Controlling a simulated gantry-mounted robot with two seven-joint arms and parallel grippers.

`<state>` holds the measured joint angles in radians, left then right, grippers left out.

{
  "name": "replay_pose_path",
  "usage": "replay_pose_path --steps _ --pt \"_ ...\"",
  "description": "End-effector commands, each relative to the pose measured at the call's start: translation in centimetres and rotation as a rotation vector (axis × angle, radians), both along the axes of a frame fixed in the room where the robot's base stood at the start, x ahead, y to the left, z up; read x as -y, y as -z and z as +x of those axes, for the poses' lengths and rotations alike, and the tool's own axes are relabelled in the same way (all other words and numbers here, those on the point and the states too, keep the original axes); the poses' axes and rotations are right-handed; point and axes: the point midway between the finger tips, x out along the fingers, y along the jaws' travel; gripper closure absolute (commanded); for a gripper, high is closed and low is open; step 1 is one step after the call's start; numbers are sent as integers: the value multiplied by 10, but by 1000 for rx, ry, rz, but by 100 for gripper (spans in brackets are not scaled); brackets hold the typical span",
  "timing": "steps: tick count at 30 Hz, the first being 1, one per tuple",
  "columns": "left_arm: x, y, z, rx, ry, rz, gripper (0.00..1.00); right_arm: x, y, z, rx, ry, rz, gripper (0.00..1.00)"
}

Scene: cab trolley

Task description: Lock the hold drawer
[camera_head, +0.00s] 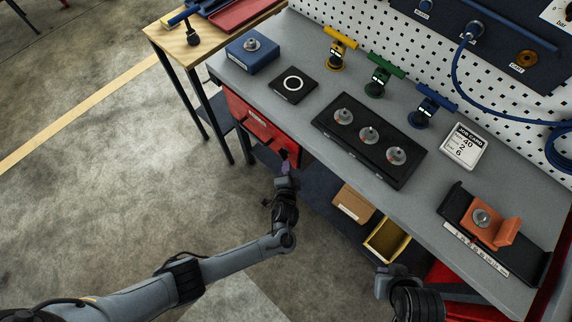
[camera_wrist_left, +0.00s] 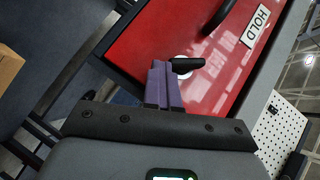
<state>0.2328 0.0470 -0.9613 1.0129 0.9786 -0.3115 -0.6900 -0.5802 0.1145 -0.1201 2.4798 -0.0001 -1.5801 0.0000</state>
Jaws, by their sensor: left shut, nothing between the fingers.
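The red hold drawer (camera_head: 258,122) is under the bench top at its left part and looks closed. In the left wrist view its red front (camera_wrist_left: 145,40) shows a white HOLD label (camera_wrist_left: 256,25) and a dark handle (camera_wrist_left: 222,15). A small black lever (camera_wrist_left: 186,65) sits on a white round plate on the drawer front. My left gripper (camera_head: 284,160) is at the drawer's right end. Its purple fingers (camera_wrist_left: 164,78) are shut and empty, close beside the lever; I cannot tell whether they touch it. My right gripper (camera_head: 386,276) is low in the head view, its jaws unclear.
On the bench top (camera_head: 300,110) stand a blue box (camera_head: 252,58), a black panel with several knobs (camera_head: 368,150), colored clamp-like tools and an orange block (camera_head: 490,228). A cardboard box (camera_head: 354,203) and yellow bin (camera_head: 386,242) sit below. Floor at left is clear.

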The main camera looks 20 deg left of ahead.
Motion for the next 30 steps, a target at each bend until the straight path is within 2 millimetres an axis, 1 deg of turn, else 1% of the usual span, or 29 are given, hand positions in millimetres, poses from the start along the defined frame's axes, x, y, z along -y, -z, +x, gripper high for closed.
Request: replay_pose_path --steps 1,6,18,22,26,30 --pt "-3 -9 3 11 -7 0 100 0 -5 0 0 1 1 100" --pt "-4 -16 4 14 -10 1 100 0 -12 0 0 1 1 100" --pt "-8 -16 5 14 -15 5 100 2 -12 0 0 -6 -8 100" --pt "-8 -19 4 13 -15 5 100 2 -16 0 1 -7 -11 100" --pt "-5 -29 3 12 -14 3 100 2 -26 0 0 -7 -11 100" --pt "2 -45 0 10 -10 -3 100 2 -44 0 -1 -6 -10 100"
